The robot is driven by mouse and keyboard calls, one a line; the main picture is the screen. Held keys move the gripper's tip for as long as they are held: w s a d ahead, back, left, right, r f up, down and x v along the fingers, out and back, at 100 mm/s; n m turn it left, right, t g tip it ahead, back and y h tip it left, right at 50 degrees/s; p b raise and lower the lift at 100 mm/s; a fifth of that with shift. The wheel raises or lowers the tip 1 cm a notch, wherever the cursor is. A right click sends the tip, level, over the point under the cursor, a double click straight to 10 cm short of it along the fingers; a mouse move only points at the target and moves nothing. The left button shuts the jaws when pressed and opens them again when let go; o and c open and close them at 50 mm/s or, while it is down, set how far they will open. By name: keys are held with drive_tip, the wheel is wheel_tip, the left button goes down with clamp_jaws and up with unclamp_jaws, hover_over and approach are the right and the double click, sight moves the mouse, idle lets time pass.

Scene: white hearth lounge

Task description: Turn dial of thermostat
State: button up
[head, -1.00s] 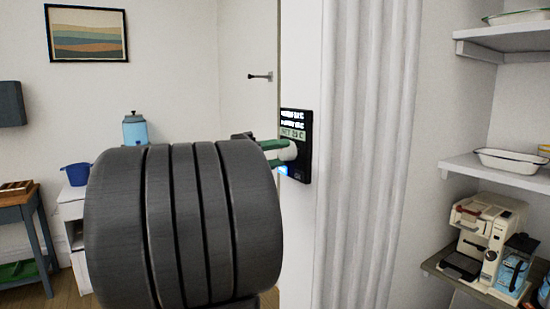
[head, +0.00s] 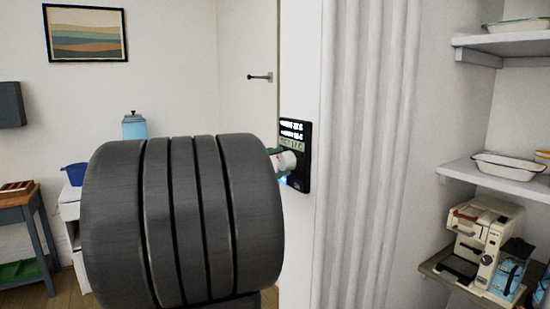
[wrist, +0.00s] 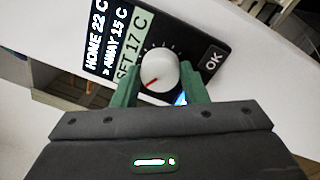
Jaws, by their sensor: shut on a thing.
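The thermostat (head: 297,132) is a black panel on the white wall edge, just right of my arm in the head view. In the wrist view the thermostat (wrist: 198,40) appears tilted, its display reading HOME 22 C, AWAY 15 C and SET 17 C, with a marker beside AWAY. Its white dial (wrist: 159,72) has a red pointer line toward the lower left. My gripper (wrist: 160,84) is shut on the dial, one green finger on each side. In the head view my dark wrist hides most of the gripper; the dial (head: 287,162) shows at the finger ends.
An OK button (wrist: 213,59) sits beside the dial. White ribbed columns (head: 365,150) stand right of the thermostat. Shelves (head: 500,170) with dishes and a coffee machine (head: 485,235) are at the far right. A wall hook (head: 260,77) is behind.

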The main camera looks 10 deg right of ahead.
drive_tip(key=n+p, duration=0.1)
drive_tip(key=n, duration=0.1)
drive_tip(key=n+p, duration=0.1)
drive_tip(key=shift+r+n, duration=0.2)
drive_tip(key=shift+n, duration=0.2)
drive_tip(key=shift+f+n+t+p, duration=0.1)
drive_tip(key=shift+n+t+p, duration=0.2)
drive_tip(key=shift+n+p, duration=1.1)
drive_tip(key=shift+f, duration=0.1)
drive_tip(key=o, duration=1)
drive_tip(key=shift+c, duration=0.2)
drive_tip(key=shift+a, duration=0.1)
drive_tip(key=r+b+v, duration=0.1)
drive_tip(key=b+v, duration=0.1)
drive_tip(key=v, duration=1.1)
drive_tip(key=shift+s+a+f+b, duration=0.15)
drive_tip(key=shift+a+f+b, duration=0.1)
drive_tip(key=shift+a+b, duration=0.1)
drive_tip(key=shift+d, duration=0.2)
